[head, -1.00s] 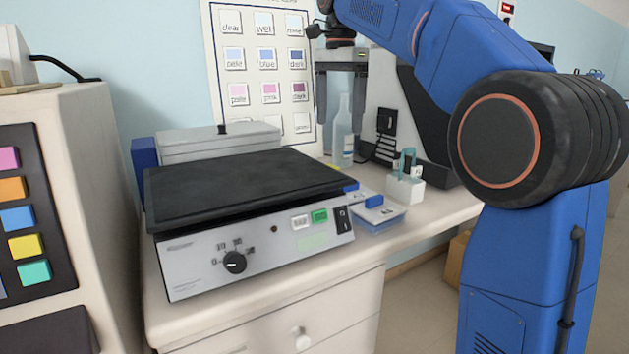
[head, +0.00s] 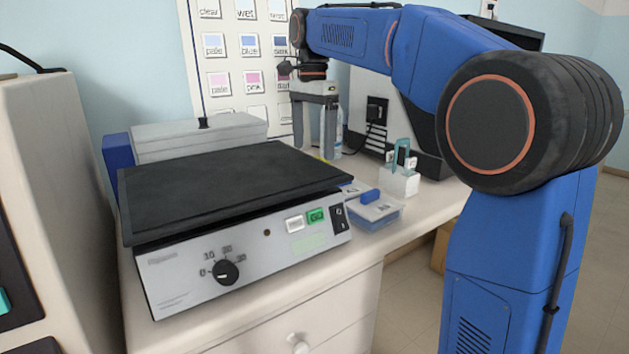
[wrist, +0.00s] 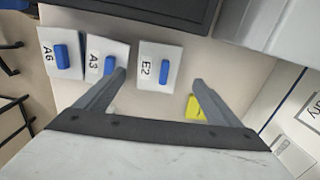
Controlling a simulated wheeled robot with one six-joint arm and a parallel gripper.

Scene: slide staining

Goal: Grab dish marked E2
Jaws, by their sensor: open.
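The dish marked E2 (wrist: 147,55) is a pale, square-topped dish with a blue handle, lying on the counter in the wrist view. Dishes marked A3 (wrist: 96,50) and A6 (wrist: 47,42) sit to its left, each with a blue handle. My gripper (wrist: 158,78) is open and empty, pointing down. In the wrist view E2 appears between and beyond its fingertips, not touched. In the head view my gripper (head: 314,156) hangs behind the hotplate-like device. There a dish with a blue handle (head: 380,211) shows at the device's right; its label is unreadable.
The black-topped device (head: 230,185) fills the front of the counter (head: 425,195). A white rack with a teal handle (head: 399,183) stands right of the dishes. A clear bottle (head: 337,132) stands behind my gripper. A yellow item (wrist: 193,107) lies near the right finger.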

